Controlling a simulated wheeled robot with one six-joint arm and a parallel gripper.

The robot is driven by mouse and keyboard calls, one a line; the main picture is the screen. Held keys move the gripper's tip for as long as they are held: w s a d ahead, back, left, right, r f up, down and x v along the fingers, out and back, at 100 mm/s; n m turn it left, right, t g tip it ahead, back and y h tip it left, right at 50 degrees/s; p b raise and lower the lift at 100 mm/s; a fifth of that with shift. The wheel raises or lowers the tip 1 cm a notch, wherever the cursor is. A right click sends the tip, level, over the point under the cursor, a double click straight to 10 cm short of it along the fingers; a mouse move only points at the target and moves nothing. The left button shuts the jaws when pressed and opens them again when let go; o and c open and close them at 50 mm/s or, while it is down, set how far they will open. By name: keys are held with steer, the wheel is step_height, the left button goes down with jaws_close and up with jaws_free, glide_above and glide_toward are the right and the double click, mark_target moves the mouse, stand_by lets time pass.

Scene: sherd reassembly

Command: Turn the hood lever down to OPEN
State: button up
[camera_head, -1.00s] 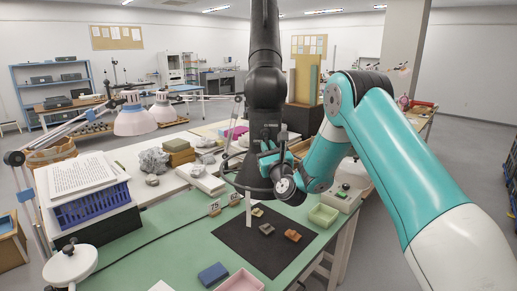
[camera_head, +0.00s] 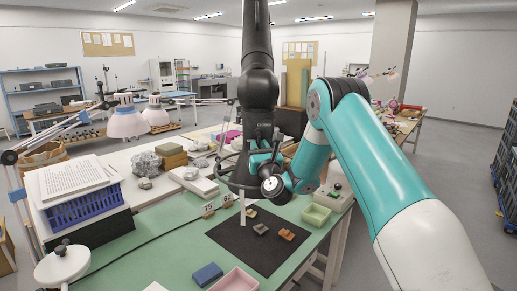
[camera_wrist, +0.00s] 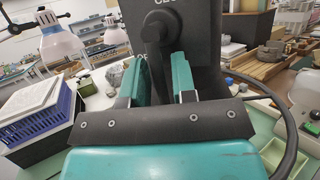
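The black fume hood (camera_head: 246,178) hangs from its black arm above the green bench. In the wrist view its dark plate (camera_wrist: 205,45) carries a partly cut-off label at the top and letters "OP" at the lower left, partly covered by a finger. The black hood lever (camera_wrist: 155,30) sticks out from the plate and reaches down towards the gap between my fingers. My gripper (camera_wrist: 160,80), with teal fingers, is open around or just before the lever's end; contact cannot be told. In the head view my gripper (camera_head: 262,152) is at the hood's front, its fingertips partly hidden.
A black mat (camera_head: 258,254) with several sherds lies below the hood. A green tray (camera_head: 316,215), a pink tray (camera_head: 235,281) and a blue block (camera_head: 207,274) are on the bench. A blue basket (camera_head: 82,207) and lamps (camera_head: 126,122) stand at left.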

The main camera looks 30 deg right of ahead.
steer(key=shift+o, duration=0.6)
steer(key=b+v, duration=1.7)
steer(key=b, duration=0.3)
steer(key=shift+s, duration=0.15)
steer(key=shift+a, duration=0.1)
